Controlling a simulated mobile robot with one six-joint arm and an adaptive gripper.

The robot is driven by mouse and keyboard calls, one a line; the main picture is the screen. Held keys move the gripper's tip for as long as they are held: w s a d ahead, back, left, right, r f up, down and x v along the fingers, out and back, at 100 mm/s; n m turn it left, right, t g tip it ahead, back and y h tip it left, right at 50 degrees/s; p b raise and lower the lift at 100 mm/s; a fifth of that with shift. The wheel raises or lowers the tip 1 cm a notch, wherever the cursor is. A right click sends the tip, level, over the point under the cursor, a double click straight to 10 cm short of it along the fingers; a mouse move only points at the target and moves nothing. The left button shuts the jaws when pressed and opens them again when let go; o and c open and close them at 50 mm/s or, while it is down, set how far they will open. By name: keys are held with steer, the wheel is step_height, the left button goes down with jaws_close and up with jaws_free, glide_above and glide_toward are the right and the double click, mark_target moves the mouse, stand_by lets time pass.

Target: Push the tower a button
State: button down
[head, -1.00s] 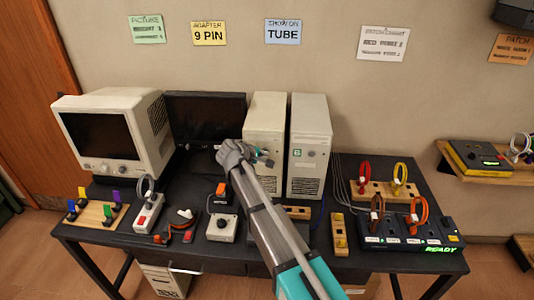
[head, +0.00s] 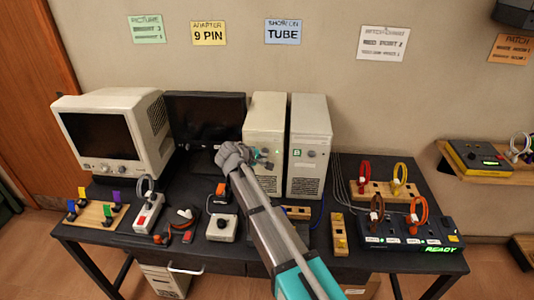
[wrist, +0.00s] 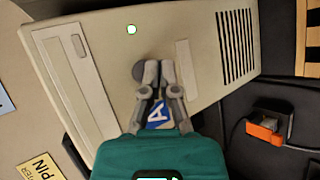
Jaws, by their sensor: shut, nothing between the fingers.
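Tower A (head: 266,115) is the left of two beige computer towers standing side by side on the dark desk. In the wrist view its front panel (wrist: 105,60) fills the middle, with a blue label marked A (wrist: 158,115) partly behind my fingers. A round grey button (wrist: 138,70) shows at my fingertips, partly covered by them. My gripper (head: 266,160) is shut and empty, its tips at the button; contact looks likely. A small bright light (wrist: 131,30) with a greenish edge shows on the panel near the button.
Tower B (head: 309,120) stands just right. A CRT monitor (head: 110,130) and a dark flat screen (head: 205,118) are on the left. A cable rack (head: 410,232) is at right.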

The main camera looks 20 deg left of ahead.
steer(key=s, duration=0.3)
steer(key=s+d, duration=0.1)
steer(key=s, duration=0.1)
steer(key=shift+s+d, duration=0.2)
steer(key=shift+s, duration=0.2)
stand_by(0.4)
